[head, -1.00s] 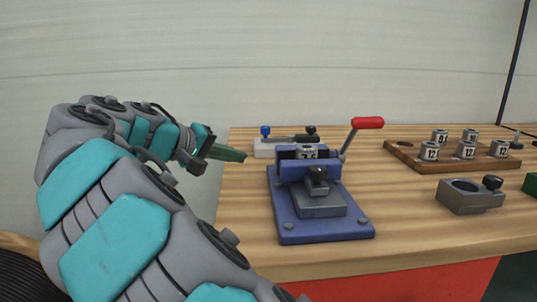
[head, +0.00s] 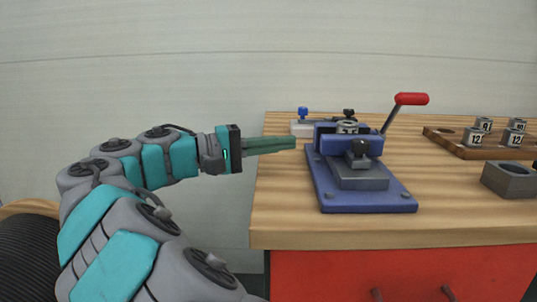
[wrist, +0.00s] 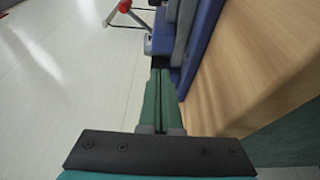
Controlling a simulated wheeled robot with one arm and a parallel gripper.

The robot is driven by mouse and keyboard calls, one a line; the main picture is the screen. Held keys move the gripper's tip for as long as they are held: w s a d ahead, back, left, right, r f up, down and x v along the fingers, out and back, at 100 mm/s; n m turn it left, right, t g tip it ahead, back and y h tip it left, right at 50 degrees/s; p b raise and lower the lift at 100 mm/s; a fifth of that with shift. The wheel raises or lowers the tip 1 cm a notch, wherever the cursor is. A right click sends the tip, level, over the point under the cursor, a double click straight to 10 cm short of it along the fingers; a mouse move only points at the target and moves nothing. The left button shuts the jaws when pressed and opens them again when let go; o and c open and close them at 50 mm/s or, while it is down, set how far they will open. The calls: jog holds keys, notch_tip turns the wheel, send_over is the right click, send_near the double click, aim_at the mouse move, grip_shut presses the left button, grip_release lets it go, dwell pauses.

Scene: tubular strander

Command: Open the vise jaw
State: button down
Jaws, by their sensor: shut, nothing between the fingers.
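A lever with a red handle (head: 411,99) rises to the upper right from the vise. A metal cylinder (head: 347,127) sits at the top between the jaws. My gripper (head: 294,143) is shut and empty, its green fingers pointing right, just left of the vise. In the wrist view the shut fingers (wrist: 160,85) point toward the blue vise (wrist: 163,40), and the red handle (wrist: 124,5) shows at the top. Contact cannot be told.
A white fixture (head: 303,128) with a blue knob is behind the vise. To the right are a wooden tray (head: 465,151) with several numbered cylinders and a grey block with a hole (head: 510,180). The bench (head: 290,215) has free room in front and at right.

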jog(key=shift+x, duration=2.95)
jog(key=shift+s, duration=0.1)
